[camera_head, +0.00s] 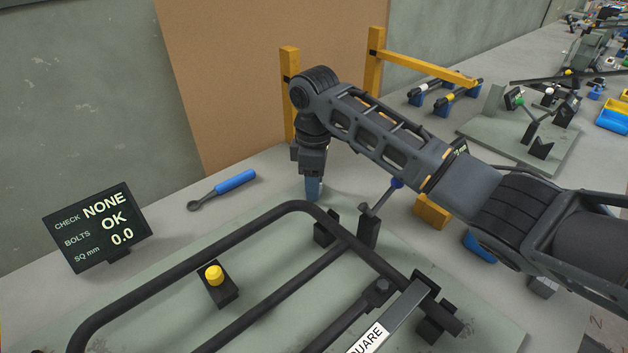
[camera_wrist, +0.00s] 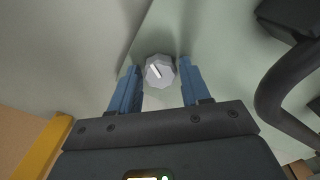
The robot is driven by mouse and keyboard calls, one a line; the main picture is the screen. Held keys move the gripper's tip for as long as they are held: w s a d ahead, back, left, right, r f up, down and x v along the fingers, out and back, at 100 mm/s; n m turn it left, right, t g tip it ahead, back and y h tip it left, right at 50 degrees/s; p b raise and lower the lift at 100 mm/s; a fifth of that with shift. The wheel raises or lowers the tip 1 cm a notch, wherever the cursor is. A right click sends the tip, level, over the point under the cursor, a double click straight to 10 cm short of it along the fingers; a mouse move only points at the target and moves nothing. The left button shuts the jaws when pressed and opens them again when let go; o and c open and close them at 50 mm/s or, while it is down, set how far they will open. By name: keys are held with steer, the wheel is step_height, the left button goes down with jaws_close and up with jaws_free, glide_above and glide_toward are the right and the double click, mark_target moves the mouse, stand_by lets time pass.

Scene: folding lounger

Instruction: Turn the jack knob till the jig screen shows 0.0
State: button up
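The jig screen (camera_head: 97,228) at the left of the head view reads CHECK NONE, BOLTS OK, SQ mm 0.0. The jack knob (camera_wrist: 160,71) is a grey, many-sided knob with a white mark on top, seen in the wrist view. My gripper (camera_wrist: 160,66) has its two blue fingers on either side of the knob, with a small gap at each side. In the head view my gripper (camera_head: 314,190) points down behind the black tube frame, and the knob cannot be made out there.
The black tube frame (camera_head: 190,262) lies on the pale green jig plate (camera_head: 150,300). A yellow button (camera_head: 214,275) sits inside it, and a bar marked SQUARE (camera_head: 372,338) is at the front. A blue-handled tool (camera_head: 235,181) lies behind. Yellow posts (camera_head: 289,95) stand near my arm.

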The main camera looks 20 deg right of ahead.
steer(key=shift+o, duration=1.2)
steer(key=shift+r, duration=0.15)
step_height(320, 180, up, 8)
steer(key=shift+f, duration=0.2)
